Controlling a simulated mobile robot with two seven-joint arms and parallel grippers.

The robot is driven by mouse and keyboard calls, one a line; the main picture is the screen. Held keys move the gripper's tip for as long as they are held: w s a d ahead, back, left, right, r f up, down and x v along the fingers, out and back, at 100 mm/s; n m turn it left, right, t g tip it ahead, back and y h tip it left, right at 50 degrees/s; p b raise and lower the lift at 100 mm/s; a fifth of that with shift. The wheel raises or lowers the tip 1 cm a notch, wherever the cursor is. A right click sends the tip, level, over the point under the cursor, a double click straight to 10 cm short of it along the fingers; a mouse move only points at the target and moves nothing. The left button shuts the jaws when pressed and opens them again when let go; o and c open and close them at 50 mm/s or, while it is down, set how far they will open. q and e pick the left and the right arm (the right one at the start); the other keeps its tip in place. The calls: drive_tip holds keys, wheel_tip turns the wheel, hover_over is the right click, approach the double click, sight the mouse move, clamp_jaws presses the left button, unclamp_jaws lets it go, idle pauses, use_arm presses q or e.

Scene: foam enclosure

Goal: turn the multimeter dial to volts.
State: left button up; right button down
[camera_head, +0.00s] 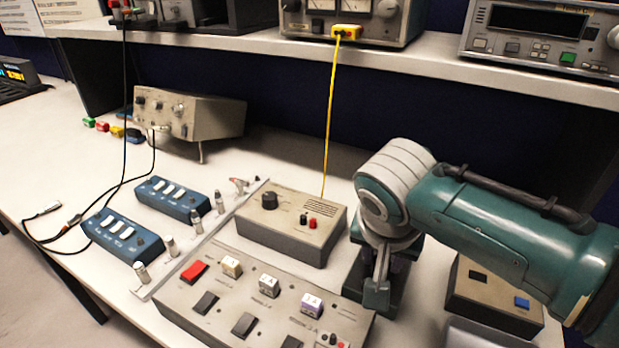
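My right gripper (380,284) comes in from the right and points down over a dark object (401,292) on the bench. The gripper hides most of this object, and I cannot tell whether they touch or whether it is the multimeter. The finger gap does not show. Just left of the gripper, apart from it, is a grey-beige box (285,238) with a round black dial (269,201) and red and black sockets. No label is readable, so I cannot tell if this box is the multimeter. My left gripper is out of view.
A switch panel (182,313) with rockers fills the front. Two blue switch boxes (172,200) (122,236) stand left. A small box (492,303) lies under my forearm. A shelf (440,54) with instruments overhangs the back. A yellow cable (330,115) hangs behind the dial box.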

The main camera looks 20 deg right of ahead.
drive_tip(key=shift+m, duration=0.4)
drive_tip(key=c, duration=0.5)
unclamp_jaws()
drive_tip(key=shift+c, duration=0.2)
drive_tip(key=p+v, duration=0.3)
drive_tip(key=v, duration=0.6)
drive_tip(key=shift+a+r, duration=0.15)
drive_tip(key=shift+r, duration=0.25)
